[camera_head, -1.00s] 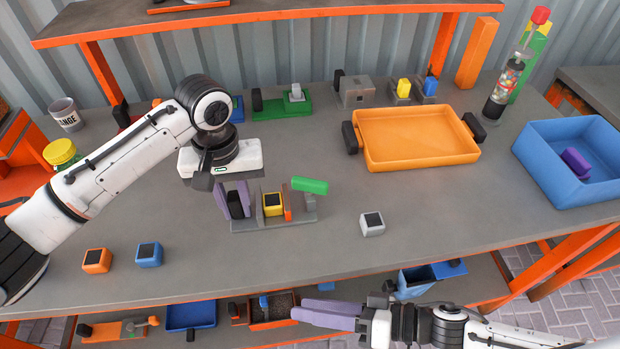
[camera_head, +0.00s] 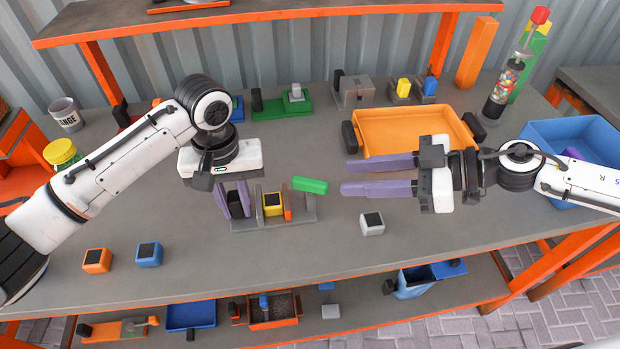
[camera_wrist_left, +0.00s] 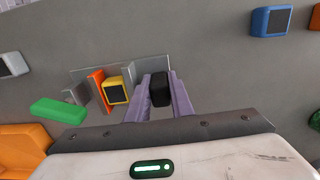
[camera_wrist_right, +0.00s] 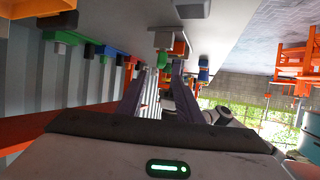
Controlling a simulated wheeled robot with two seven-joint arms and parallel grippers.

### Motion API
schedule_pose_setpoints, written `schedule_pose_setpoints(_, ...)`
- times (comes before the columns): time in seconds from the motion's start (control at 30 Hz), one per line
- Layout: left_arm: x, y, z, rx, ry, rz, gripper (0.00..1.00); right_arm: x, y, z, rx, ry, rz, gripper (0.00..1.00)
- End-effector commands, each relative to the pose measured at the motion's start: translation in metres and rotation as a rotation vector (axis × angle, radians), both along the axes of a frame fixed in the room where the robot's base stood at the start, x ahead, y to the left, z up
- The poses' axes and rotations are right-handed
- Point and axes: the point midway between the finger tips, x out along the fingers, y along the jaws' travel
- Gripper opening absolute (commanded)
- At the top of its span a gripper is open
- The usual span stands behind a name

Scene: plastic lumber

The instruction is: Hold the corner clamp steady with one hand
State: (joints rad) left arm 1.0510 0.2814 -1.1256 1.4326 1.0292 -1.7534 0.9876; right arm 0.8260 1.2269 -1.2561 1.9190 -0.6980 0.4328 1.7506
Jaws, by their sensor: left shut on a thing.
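The corner clamp (camera_head: 265,223) is a grey base on the bench, with a yellow dark-topped block (camera_head: 272,203), an orange plate and a green handle (camera_head: 310,185). My left gripper (camera_head: 236,203) is shut on the clamp's black knob at its left end. In the left wrist view the black knob (camera_wrist_left: 162,90) sits between the purple fingers, with the clamp's yellow block beside them. My right gripper (camera_head: 345,176) is open and empty, to the right of the clamp above the bench, its fingers pointing left.
A white dark-topped block (camera_head: 372,224) lies in front of the right gripper. Orange (camera_head: 97,261) and blue (camera_head: 149,255) blocks lie at front left. An orange tray (camera_head: 415,113) stands behind the right gripper, a blue bin (camera_head: 560,135) at right. Front bench centre is clear.

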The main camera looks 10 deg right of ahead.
Motion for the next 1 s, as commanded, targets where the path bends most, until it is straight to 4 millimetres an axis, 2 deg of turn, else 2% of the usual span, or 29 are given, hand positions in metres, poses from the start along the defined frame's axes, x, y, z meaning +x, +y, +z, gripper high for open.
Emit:
schedule_pose_setpoints(0.2, 0.0, -0.001, 0.001, -0.002, -0.001, -0.001, 0.0, 0.016, 0.041, -0.016, 0.004, -0.001, 0.006, 0.33)
schedule_pose_setpoints(0.43, 0.0, -0.001, 0.001, -0.002, -0.001, -0.001, 0.0, 0.031, 0.073, -0.031, 0.003, 0.0, 0.004, 0.33)
schedule_pose_setpoints(0.6, 0.0, -0.001, 0.001, -0.002, -0.001, -0.001, 0.0, 0.036, 0.083, -0.037, 0.003, 0.001, 0.002, 0.33)
schedule_pose_setpoints(0.9, 0.0, -0.001, 0.001, -0.002, -0.001, -0.001, 0.0, 0.037, 0.085, -0.038, 0.002, 0.001, 0.001, 0.33)
schedule_pose_setpoints(0.93, 0.0, -0.001, 0.001, -0.002, -0.001, -0.001, 0.0, 0.037, 0.085, -0.038, 0.002, 0.001, 0.001, 0.31)
schedule_pose_setpoints(1.0, 0.0, -0.001, 0.001, -0.002, -0.001, -0.001, 0.0, 0.037, 0.085, -0.038, 0.002, 0.001, 0.001, 0.19)
